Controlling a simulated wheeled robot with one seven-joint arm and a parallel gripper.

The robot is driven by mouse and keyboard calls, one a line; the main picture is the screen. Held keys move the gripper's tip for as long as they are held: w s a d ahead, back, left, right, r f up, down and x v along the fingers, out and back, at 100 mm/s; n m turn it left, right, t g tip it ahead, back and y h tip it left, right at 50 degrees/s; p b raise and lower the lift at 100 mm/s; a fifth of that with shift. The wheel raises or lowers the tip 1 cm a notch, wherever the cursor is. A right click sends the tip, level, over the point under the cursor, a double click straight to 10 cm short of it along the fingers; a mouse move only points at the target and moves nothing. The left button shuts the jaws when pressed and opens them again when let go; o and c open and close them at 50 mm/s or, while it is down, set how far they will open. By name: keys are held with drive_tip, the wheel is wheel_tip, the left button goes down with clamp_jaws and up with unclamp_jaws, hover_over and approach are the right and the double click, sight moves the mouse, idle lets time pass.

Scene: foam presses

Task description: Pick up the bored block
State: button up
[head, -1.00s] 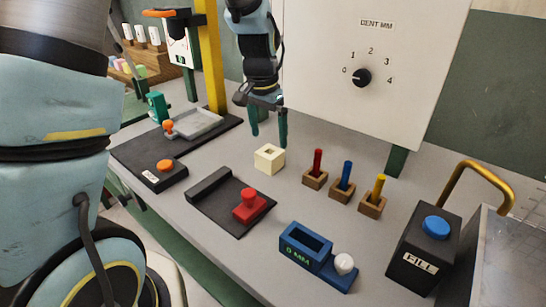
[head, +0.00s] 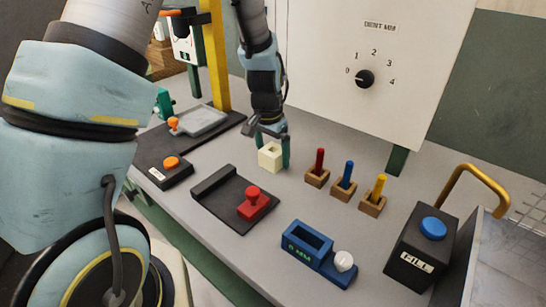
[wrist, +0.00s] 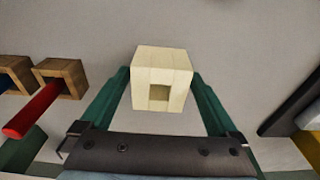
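The bored block (head: 267,159) is a cream cube with a square hole in its top, standing on the grey bench in the head view. In the wrist view the block (wrist: 160,65) lies between the tips of my two green fingers, its hole facing the camera. My gripper (head: 272,150) points down over the block in the head view. My gripper (wrist: 160,75) is open, with a finger at each side of the block. The gaps look narrow, and I cannot tell whether either finger touches it.
Red, blue and yellow pegs (head: 347,176) stand in wooden holders right of the block. A black plate with a red knob (head: 252,203) lies in front. The dial panel rises behind.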

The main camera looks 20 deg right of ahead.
drive_tip(key=c, duration=1.2)
drive_tip(key=shift+r, duration=0.1)
